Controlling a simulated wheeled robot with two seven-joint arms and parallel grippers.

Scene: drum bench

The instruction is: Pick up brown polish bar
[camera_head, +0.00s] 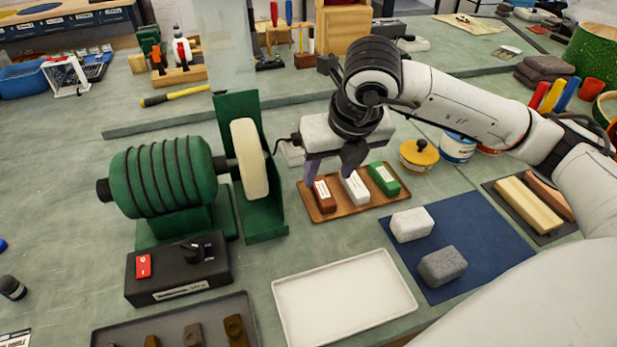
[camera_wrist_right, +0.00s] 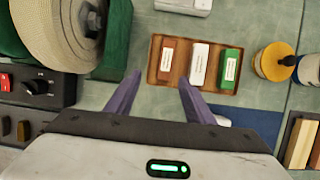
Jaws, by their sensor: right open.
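The brown polish bar (camera_head: 324,196) lies at the left end of a wooden tray (camera_head: 336,213), beside a white bar (camera_head: 355,187) and a green bar (camera_head: 384,179). Each bar has a white label. My right gripper (camera_head: 335,178) is over the tray in the head view, with its fingers near the brown and white bars. In the right wrist view my right gripper (camera_wrist_right: 160,82) is open and empty, and the brown bar (camera_wrist_right: 166,60) shows just beyond the fingertips, between their lines. My left gripper is not in view.
A green buffing machine with a pale wheel (camera_head: 248,158) stands left of the wooden tray. An empty white tray (camera_head: 345,298) lies in front. Two blocks rest on a blue mat (camera_head: 460,219) at right. A yellow-lidded jar (camera_head: 419,155) stands right of the bars.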

